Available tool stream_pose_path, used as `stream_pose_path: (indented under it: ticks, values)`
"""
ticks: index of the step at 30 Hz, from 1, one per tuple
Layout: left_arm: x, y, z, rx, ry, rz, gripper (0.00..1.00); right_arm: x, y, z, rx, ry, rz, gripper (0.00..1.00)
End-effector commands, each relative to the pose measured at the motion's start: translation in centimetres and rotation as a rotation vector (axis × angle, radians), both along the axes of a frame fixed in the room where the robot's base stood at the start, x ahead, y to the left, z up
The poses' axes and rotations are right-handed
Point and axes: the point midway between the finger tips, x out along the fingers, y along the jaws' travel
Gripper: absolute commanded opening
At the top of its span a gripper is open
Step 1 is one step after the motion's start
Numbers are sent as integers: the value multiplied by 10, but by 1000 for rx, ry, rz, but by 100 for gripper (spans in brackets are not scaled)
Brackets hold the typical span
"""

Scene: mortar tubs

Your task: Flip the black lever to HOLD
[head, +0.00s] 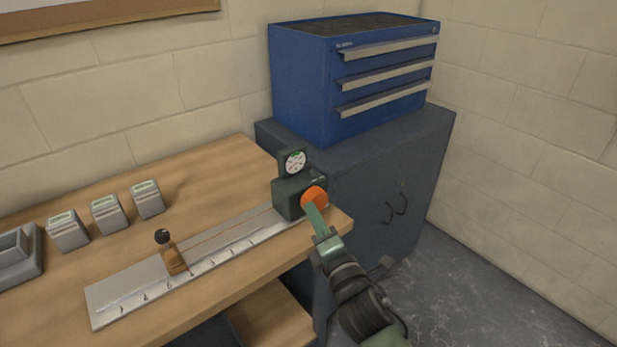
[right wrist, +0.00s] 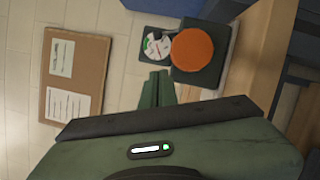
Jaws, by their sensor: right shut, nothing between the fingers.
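A dark green box (head: 288,202) with a round white dial (head: 295,162) on top and an orange knob (head: 314,197) stands at the right end of a metal rail. A small dark part (head: 319,179) shows on the box above the knob; I cannot tell if it is the black lever, and no HOLD mark is readable. My right gripper (head: 311,210) is shut and empty, its fingertips close to the orange knob. In the right wrist view the shut fingers (right wrist: 156,78) point toward the dial (right wrist: 155,46) and box, beside the orange knob (right wrist: 193,48); contact cannot be told. My left gripper is out of view.
The rail (head: 125,293) carries a brown slider (head: 173,259) with a black ball top. Several grey blocks (head: 147,199) and a grey tray (head: 17,256) stand left on the wooden bench (head: 215,165). A dark cabinet (head: 362,190) bearing a blue drawer chest (head: 300,82) stands behind the box.

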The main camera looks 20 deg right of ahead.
Motion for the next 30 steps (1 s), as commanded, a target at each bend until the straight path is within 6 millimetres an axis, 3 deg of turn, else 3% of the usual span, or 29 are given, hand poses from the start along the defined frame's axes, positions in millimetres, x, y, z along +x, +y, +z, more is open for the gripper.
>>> stream_pose_path:
  ticks: [10, 12, 19, 30]
  values:
    - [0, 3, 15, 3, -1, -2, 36, 75, 4, 11, 3, -1, 0, 0]
    - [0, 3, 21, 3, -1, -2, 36, 82, -6, 16, -3, 0, -1, 0]
    - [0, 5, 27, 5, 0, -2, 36, 97, -19, 21, 0, 0, 1, 0]
    - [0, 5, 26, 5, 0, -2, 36, 99, -21, 20, 1, 0, 1, 0]
